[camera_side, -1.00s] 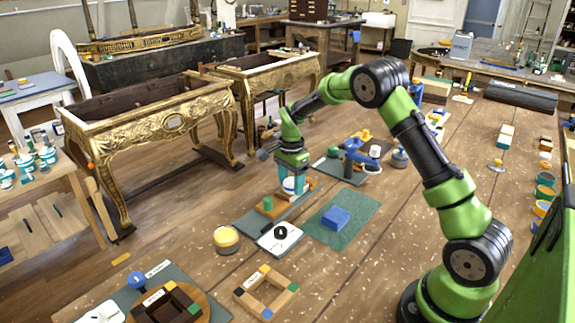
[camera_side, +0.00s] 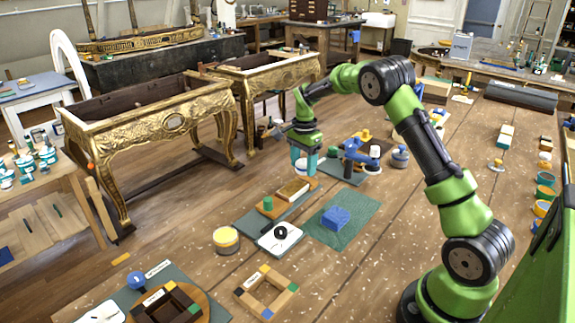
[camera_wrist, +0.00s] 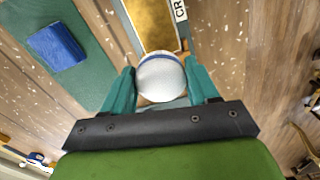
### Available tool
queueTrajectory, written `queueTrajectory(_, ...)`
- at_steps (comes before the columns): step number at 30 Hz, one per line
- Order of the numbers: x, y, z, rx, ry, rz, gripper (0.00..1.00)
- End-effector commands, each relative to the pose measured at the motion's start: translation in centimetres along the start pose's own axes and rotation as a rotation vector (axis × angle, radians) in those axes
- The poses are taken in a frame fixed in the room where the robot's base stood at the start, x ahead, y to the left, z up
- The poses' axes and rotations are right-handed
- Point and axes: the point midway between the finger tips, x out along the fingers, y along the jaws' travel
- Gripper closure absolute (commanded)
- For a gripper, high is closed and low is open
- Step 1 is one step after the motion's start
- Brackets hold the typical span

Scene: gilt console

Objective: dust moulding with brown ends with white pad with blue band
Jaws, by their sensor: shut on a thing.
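My gripper (camera_side: 305,168) is shut on a round white pad with a blue band (camera_wrist: 161,77), with a teal finger on each side of it. The gripper is raised at the far end of the moulding (camera_side: 293,189). The moulding has a gold face and lies on a grey mat; a brown end shows at its far side. In the wrist view the gold face (camera_wrist: 152,25) runs up from behind the pad, which hides part of it. I cannot tell the exact gap between pad and moulding.
A blue block (camera_side: 337,217) lies on a green mat (camera_side: 352,234) right of the moulding. A green knob (camera_side: 268,203) and a white plate with a black ring (camera_side: 281,237) stand nearer. A blue clamp-like item (camera_side: 355,150) stands close on the gripper's right.

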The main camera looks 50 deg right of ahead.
Motion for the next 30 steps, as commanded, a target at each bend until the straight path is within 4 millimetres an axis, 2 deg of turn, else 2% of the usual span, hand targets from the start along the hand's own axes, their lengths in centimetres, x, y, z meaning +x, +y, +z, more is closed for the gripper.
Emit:
queueTrajectory(12,-3.6,0.0,0.1,-0.001,0.0,-0.003,0.69)
queueTrajectory(30,-4.1,0.0,0.0,0.0,0.0,-0.001,0.69)
